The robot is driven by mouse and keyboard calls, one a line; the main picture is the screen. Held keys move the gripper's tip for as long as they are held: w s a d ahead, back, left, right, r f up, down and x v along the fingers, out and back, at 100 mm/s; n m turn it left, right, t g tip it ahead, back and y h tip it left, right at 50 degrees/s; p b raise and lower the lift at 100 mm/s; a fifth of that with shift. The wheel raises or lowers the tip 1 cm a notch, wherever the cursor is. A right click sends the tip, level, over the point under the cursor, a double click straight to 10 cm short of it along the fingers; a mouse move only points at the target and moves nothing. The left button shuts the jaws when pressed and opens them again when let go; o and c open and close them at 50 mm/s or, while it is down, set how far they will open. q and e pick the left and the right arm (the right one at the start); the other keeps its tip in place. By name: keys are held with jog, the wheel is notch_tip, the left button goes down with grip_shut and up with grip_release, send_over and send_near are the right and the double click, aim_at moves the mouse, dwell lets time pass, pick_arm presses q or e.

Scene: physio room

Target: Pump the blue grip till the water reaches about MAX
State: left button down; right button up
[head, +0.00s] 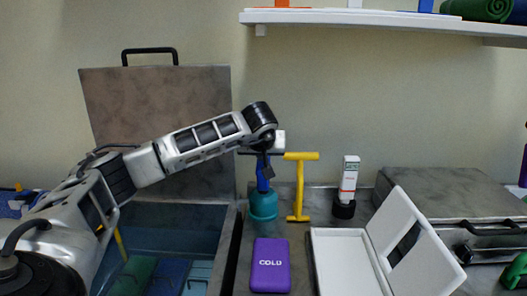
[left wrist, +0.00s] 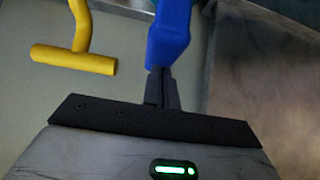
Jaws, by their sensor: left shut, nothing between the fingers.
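The blue grip (head: 263,184) stands upright on a teal, rounded base (head: 263,204) on the grey counter. My left gripper (head: 264,167) is right above it, shut and empty, pointing down. In the left wrist view, the shut fingers (left wrist: 161,88) end at the lower end of the visible blue grip (left wrist: 169,35); I cannot tell whether they touch it. A yellow T-shaped handle (head: 298,188) stands just right, also seen in the left wrist view (left wrist: 75,58). No water level or MAX mark is readable. My right gripper is not in view.
A purple box (head: 270,266) marked COLU lies in front. An open white case (head: 345,262) and a white item with red print (head: 349,180) in a black holder are to the right. An open steel basin (head: 180,215) with its raised lid (head: 155,100) is left. A shelf (head: 380,17) hangs above.

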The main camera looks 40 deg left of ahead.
pick_arm(q)
jog(key=shift+s+d+r+b, duration=0.2)
jog(key=shift+r+b, duration=0.05)
jog(key=shift+r, duration=0.3)
jog(key=shift+s+d+r+b, duration=0.15)
jog(key=shift+d+r+b, duration=0.1)
jog(key=shift+r, duration=0.25)
jog(key=v, duration=0.8)
jog(key=shift+s+r+b, duration=0.2)
jog(key=shift+r+b, duration=0.05)
jog(key=shift+b, duration=0.2)
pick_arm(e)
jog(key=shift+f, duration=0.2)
pick_arm(q)
jog(key=shift+f, duration=0.1)
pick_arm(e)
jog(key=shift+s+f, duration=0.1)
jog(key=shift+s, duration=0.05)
